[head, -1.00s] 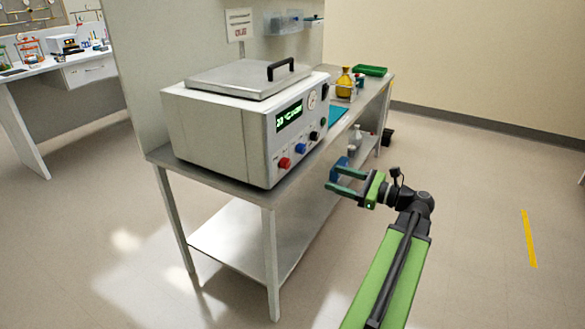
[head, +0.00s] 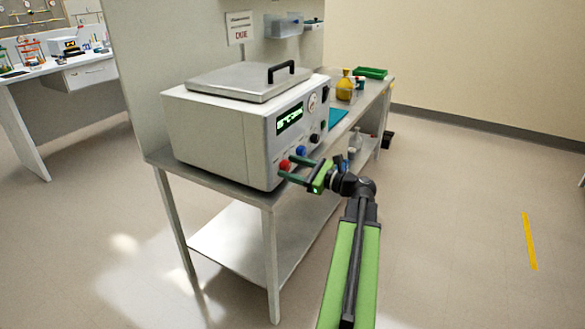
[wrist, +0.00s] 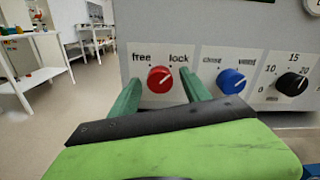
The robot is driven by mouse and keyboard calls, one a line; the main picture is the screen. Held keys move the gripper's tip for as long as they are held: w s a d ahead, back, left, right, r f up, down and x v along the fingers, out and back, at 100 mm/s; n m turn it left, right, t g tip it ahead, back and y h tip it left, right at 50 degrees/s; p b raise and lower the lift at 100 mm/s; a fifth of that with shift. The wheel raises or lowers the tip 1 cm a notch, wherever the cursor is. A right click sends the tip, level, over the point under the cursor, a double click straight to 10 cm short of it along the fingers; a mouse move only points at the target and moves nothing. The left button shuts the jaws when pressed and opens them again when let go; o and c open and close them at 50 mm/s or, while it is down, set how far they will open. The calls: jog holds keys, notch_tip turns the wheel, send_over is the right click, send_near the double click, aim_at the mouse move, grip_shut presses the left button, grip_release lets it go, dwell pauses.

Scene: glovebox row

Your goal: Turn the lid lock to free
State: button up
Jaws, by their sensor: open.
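The lid lock is a red knob (wrist: 160,79) on the front panel of a grey-white box-shaped machine (head: 215,125). "free" is printed at its upper left and "lock" at its upper right. Its pale mark seems to point up and right, toward "lock", but it is small. The knob also shows in the head view (head: 284,165). My gripper (wrist: 160,80) is open and empty. In the wrist view its green fingers lie left and right of the red knob. I cannot tell whether they touch it or how deep they reach.
A blue knob (wrist: 231,81) and a black knob (wrist: 291,84) sit to the right on the same panel. The machine stands on a metal bench (head: 272,200) with a yellow bottle (head: 345,86) and a green tray (head: 371,72) further back.

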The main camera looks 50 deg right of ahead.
jog(key=shift+c, duration=0.2)
grip_shut()
jog(key=shift+w+d, duration=0.1)
jog(key=shift+d, duration=0.05)
